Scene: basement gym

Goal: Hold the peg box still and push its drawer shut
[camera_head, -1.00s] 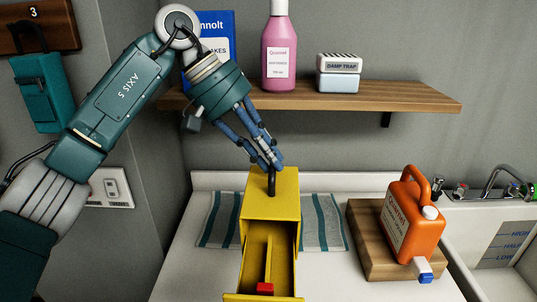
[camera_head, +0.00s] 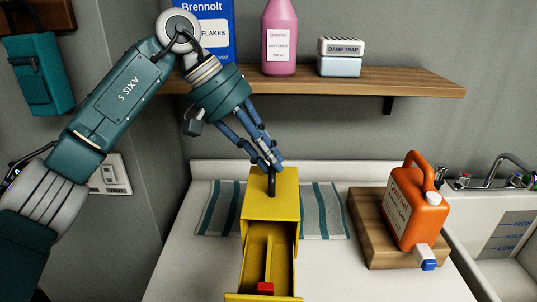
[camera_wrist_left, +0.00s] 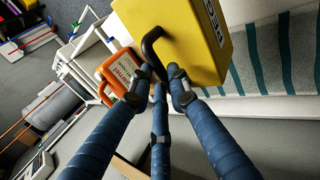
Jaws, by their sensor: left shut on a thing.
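The yellow peg box (camera_head: 272,208) stands on the white counter. Its drawer (camera_head: 283,262) is pulled out toward me, with a divider inside and a red piece (camera_head: 265,288) near its front. My left gripper (camera_head: 272,163) comes down from the upper left and is shut on the black handle (camera_head: 272,183) on top of the box. In the left wrist view the fingers (camera_wrist_left: 158,80) are close around the bent black handle (camera_wrist_left: 150,42), with the yellow box (camera_wrist_left: 185,35) beyond. My right gripper is in neither view.
A striped towel (camera_head: 322,212) lies under or behind the box. An orange jug (camera_head: 418,210) stands on a wooden board (camera_head: 370,232) to the right, beside the sink (camera_head: 505,240). A shelf (camera_head: 420,82) with bottles and boxes hangs behind. Counter left of the drawer is clear.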

